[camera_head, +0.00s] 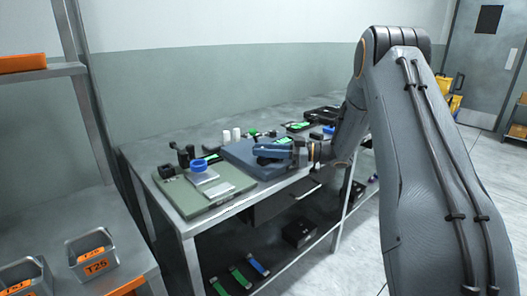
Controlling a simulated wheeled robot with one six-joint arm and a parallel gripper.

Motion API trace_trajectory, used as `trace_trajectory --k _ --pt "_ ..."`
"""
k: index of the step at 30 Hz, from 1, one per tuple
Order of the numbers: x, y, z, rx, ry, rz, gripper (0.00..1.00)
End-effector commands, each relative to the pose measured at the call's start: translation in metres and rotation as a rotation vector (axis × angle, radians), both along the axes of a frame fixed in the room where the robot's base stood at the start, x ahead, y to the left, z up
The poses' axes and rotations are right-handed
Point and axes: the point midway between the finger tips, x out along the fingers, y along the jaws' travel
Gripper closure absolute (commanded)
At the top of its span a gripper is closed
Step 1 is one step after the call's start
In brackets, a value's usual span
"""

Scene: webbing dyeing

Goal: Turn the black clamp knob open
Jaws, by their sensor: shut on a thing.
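My gripper (262,153) reaches in from the right, low over a dark blue-grey plate (236,153) on the workbench. Its bluish fingers are shut on a dark thing at the plate, which looks like the black clamp knob (264,161). The fingers hide most of the knob, so its turn angle cannot be told. Left of the plate, a green-grey base (192,203) carries a blue ring-shaped part (198,165), a light block and black upright parts.
The metal workbench (148,158) holds white cylinders (231,135) behind the plate and dark devices farther right. A lower shelf holds green and blue strips (240,277) and a black box (299,232). Grey bins (92,256) stand at the lower left.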

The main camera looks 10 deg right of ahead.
Motion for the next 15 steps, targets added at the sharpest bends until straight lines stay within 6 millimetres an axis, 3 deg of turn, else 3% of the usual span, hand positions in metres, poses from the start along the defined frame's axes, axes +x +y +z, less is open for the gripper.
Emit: trace_trajectory --k 7,8,9,11,15 --pt "0.0005 0.0000 0.0014 0.001 -0.003 -0.001 0.98" --pt "0.0005 0.0000 0.0015 0.001 -0.003 -0.001 0.70" --pt "0.0006 0.0001 0.0015 0.001 -0.003 -0.001 0.64" --pt "0.0005 0.0001 0.0013 0.001 -0.003 -0.001 0.57" --pt "0.0004 0.0001 0.0009 0.002 -0.002 -0.001 0.57"
